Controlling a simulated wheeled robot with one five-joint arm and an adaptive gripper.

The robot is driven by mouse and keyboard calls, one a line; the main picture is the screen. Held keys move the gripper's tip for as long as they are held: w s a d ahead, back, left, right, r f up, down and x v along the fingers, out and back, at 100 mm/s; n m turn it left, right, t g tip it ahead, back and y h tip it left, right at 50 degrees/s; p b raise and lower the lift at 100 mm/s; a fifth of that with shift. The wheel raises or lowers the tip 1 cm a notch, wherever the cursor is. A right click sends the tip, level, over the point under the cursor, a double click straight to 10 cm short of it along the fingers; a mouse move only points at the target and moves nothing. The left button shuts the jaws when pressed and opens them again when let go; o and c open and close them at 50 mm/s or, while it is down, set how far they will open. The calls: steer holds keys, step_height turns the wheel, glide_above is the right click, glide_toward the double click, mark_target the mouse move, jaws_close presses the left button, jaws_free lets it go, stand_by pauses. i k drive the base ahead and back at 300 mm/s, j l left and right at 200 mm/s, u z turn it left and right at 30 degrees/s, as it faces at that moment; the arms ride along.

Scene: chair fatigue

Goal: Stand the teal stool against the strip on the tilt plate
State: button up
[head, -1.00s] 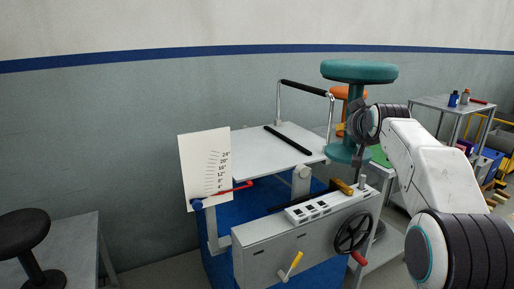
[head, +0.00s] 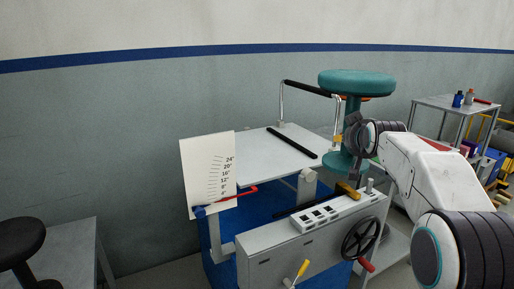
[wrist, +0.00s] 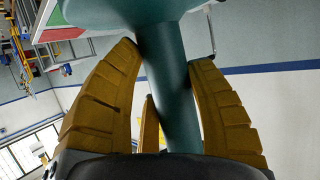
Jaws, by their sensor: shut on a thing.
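The teal stool (head: 356,83) is upright in the head view, with a round seat on top and a round base below. My gripper (head: 346,138) is shut on its column, right of the tilt plate (head: 258,154). In the wrist view the yellow fingers of my gripper (wrist: 165,75) lie on both sides of the teal column (wrist: 172,90). The white tilt plate looks about level and carries a black strip (head: 291,142) lying across it. The stool's base hangs beside the plate's right edge in the picture; its exact height over the plate is hard to tell.
A black-padded rail (head: 308,88) stands at the plate's far edge. A grey control box with a handwheel (head: 362,238) is in front. A black stool (head: 20,240) stands at the lower left, and a side table (head: 455,107) at the back right.

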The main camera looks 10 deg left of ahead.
mark_target(271, 146)
steer(key=i+j, duration=1.1)
